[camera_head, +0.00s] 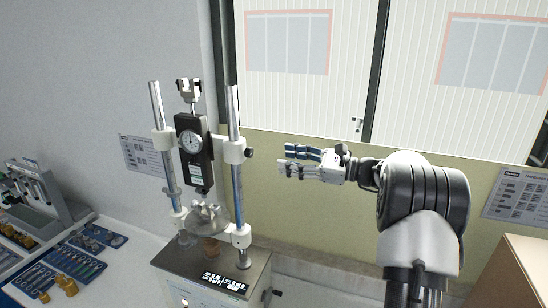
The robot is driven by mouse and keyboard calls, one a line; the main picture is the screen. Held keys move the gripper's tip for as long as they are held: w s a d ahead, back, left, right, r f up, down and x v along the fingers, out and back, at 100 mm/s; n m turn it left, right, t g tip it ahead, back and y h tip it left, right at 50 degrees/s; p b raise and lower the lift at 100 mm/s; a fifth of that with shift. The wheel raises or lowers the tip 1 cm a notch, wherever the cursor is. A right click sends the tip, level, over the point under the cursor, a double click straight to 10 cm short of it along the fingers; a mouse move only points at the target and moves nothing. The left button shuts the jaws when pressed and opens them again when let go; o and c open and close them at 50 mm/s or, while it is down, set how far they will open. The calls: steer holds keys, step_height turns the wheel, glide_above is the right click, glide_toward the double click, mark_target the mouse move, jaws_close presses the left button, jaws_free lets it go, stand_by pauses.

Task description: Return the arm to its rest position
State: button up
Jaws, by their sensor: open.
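My gripper (287,160) is at the end of my arm, right of the hardness tester (193,151). Its fingers point left toward the tester's right post, are apart, and hold nothing. The gripper is in the air and appears clear of the tester. My arm (422,192) is bent, coming up from the lower right with its forearm reaching left. The tester has two upright posts, a round dial gauge and a metal base.
A white table (125,265) at left bears blue trays (82,264) with small parts, brass-coloured pieces and another device (40,193). A brown box-like surface (518,270) stands at lower right. A wall with white shuttered panels is behind.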

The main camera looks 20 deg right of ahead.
steer(key=shift+v, duration=0.9)
steer(key=s+a+f+n+g+h+b, duration=0.2)
steer(key=s+a+f+n+g+b, duration=0.25)
steer(key=s+a+f+b, duration=0.5)
steer(key=s+a+f+n+g+h+b, duration=0.2)
steer(key=s+a+f+n+g+b, duration=0.3)
steer(key=a, duration=0.8)
steer(key=s+a+f+n+h+b, duration=0.4)
steer(key=s+f+n+b, duration=0.4)
steer(key=s+f, duration=0.55)
steer(key=s+d+f+n+h+b, duration=0.2)
steer(key=s+f+n+b, duration=0.1)
steer(key=s+f+b, duration=0.1)
steer(key=s+d+f+n+t+h+b, duration=0.1)
steer(key=s+f+n+h+b, duration=0.1)
steer(key=s+f+b, duration=0.3)
step_height(320, 180, down, 4)
steer(key=shift+d+f+n+h+b, duration=0.1)
steer(key=shift+d+n+h+b, duration=0.3)
steer(key=shift+n, duration=0.15)
steer(key=shift+c, duration=0.5)
